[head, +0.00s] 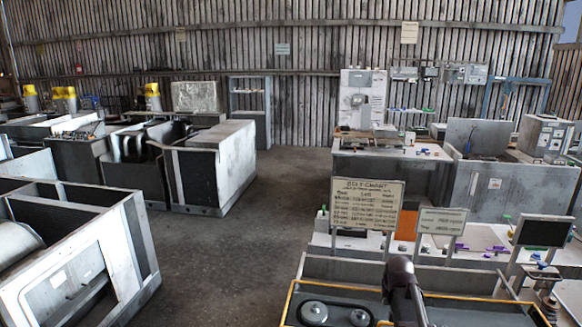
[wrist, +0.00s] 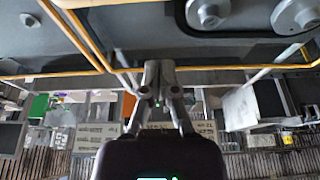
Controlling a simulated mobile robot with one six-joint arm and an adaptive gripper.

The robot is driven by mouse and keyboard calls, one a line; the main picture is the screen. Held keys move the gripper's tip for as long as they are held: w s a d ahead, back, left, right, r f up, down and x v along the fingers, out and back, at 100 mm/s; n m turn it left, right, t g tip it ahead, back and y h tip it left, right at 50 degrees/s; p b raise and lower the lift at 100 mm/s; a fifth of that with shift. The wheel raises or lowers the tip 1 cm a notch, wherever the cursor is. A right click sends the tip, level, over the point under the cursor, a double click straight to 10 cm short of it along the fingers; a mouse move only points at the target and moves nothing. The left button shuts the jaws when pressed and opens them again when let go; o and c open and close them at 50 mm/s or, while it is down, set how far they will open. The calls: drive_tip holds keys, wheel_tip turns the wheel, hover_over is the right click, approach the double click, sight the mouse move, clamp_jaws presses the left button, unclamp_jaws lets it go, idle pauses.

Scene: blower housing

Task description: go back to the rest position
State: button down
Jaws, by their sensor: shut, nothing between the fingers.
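My gripper (wrist: 158,100) shows in the wrist view with its fingers together and nothing between them. It points out over the open blower housing (wrist: 250,47), which has a yellow rim. In the head view the same housing (head: 470,302) stands at the bottom right, and part of my arm (head: 402,285) rises in front of it. My fingertips are hidden in the head view. Two round pulleys, a larger one (head: 313,312) and a smaller one (head: 360,317), sit in the housing. They also show at the top right of the wrist view.
A belt chart sign (head: 366,204) and a smaller sign (head: 443,221) stand behind the housing, with a dark monitor (head: 542,233) to the right. Workbenches line the right; grey cabinets (head: 205,165) stand on the left. The floor (head: 240,240) between them is clear.

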drive_tip(key=s+a+f+n+g, duration=0.15)
drive_tip(key=s+a+g, duration=0.25)
drive_tip(key=s+a, duration=1.1)
wheel_tip(320, 180, down, 12)
drive_tip(key=s+d+b, duration=0.1)
drive_tip(key=b, duration=1.1)
drive_tip(key=shift+s+d+r+n+y, duration=0.25)
drive_tip(key=shift+s+d+n+y, duration=0.05)
drive_tip(key=shift+s+n+y, duration=0.1)
drive_tip(key=shift+d, duration=0.1)
